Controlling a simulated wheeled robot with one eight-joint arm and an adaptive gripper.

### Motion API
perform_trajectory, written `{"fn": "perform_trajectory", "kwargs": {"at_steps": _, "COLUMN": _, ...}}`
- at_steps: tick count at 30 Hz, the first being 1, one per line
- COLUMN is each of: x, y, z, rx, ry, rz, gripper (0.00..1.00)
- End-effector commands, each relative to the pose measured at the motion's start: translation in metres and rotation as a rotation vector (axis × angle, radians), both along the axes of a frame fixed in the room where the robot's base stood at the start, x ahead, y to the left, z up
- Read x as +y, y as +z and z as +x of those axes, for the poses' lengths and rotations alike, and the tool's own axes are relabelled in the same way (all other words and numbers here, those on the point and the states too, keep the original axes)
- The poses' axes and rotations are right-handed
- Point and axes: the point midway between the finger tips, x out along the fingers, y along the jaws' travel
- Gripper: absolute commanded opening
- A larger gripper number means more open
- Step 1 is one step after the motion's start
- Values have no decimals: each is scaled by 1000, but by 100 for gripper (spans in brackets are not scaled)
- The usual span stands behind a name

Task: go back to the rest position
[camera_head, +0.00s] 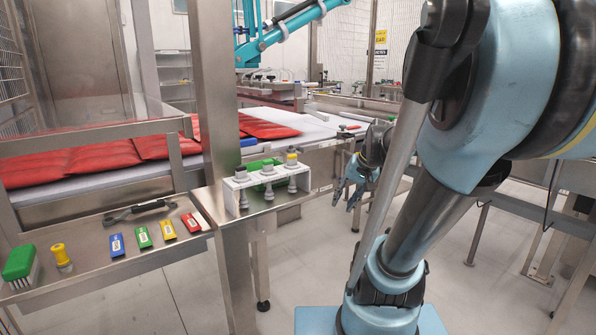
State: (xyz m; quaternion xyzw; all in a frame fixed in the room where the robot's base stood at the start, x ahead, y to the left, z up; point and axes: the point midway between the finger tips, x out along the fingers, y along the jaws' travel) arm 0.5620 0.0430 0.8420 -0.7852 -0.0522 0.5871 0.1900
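My gripper (343,203) shows in the head view, right of the white rack, hanging over the floor and pointing down. Its dark fingers look apart, with nothing seen between them. Part of it is hidden behind my own blue and grey arm, which fills the right side. The white rack (243,196) stands on a steel table and holds several suction-cup tools (268,172), upright in a row.
A steel shelf (90,290) at left bears a green brush (20,262), a yellow-topped piece (61,257), several coloured tags (143,237) and a dark handle tool (140,211). Red packs (90,162) lie on the conveyor behind. A steel post (216,90) rises left of the rack.

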Motion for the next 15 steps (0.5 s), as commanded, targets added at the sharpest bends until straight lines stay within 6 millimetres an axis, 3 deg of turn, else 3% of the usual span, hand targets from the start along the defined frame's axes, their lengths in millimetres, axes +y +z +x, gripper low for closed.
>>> {"fn": "perform_trajectory", "kwargs": {"at_steps": 1, "x": -1, "y": -8, "z": -16, "rx": 9, "ry": 20, "rz": -34, "gripper": 31}}
{"fn": "perform_trajectory", "kwargs": {"at_steps": 9, "x": -20, "y": -48, "z": -86, "rx": 56, "ry": 117, "rz": -223, "gripper": 31}}
{"fn": "perform_trajectory", "kwargs": {"at_steps": 15, "x": -35, "y": -70, "z": -119, "rx": 78, "ry": 165, "rz": -327, "gripper": 31}}
